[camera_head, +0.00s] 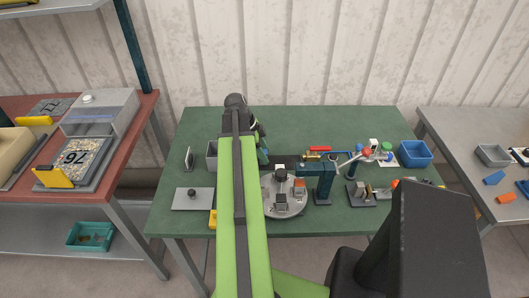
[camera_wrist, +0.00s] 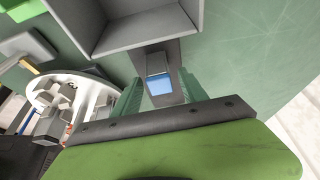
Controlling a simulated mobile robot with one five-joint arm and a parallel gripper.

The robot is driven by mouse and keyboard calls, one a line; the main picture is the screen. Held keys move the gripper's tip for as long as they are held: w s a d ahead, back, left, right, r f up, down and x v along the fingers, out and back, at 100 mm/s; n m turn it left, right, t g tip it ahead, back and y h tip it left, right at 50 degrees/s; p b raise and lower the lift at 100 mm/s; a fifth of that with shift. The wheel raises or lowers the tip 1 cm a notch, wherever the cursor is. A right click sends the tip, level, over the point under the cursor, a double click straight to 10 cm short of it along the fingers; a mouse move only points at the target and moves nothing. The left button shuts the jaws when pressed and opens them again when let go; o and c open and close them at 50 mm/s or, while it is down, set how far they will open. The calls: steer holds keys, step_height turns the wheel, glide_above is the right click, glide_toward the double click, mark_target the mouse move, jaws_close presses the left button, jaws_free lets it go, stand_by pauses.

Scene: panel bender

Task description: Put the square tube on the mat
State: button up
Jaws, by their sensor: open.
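In the wrist view a small grey block-like piece with a pale blue face (camera_wrist: 159,85) shows between my fingers; it looks like the square tube, but I cannot be sure. My gripper (camera_wrist: 160,92) is open, with one green finger on either side of it and no clear contact. The piece is over or on a dark grey strip (camera_wrist: 175,60), which may be the mat; I cannot tell. In the head view my arm hides this spot, and only part of my gripper (camera_head: 262,153) shows over the green table (camera_head: 330,118).
A grey open bin (camera_wrist: 140,32) is close beyond my fingers. A round turntable (camera_head: 284,210) with fixtures stands right of my arm, with a dark teal post (camera_head: 322,180) beside it. A blue bin (camera_head: 415,154) is at the right. The table's back edge is mostly clear.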

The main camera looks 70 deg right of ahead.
steer(key=p+v, duration=1)
steer(key=v, duration=0.2)
steer(key=w+a+f+n+t, duration=0.1)
steer(key=w+a+n+t, duration=0.1)
steer(key=w+a+n, duration=2)
steer(key=a, duration=0.8)
steer(key=w+a+n+t+y, duration=0.1)
steer(key=w+a+n, duration=0.2)
steer(key=a, duration=1)
steer(key=w+a+n+t, duration=0.1)
steer(key=w+a+n, duration=0.3)
steer(key=a, duration=0.8)
steer(key=f+n, duration=0.1)
steer(key=n, duration=0.1)
steer(key=shift+w+a+n+y, duration=0.2)
steer(key=shift+w+n+y, duration=0.1)
steer(key=shift+w+n, duration=0.1)
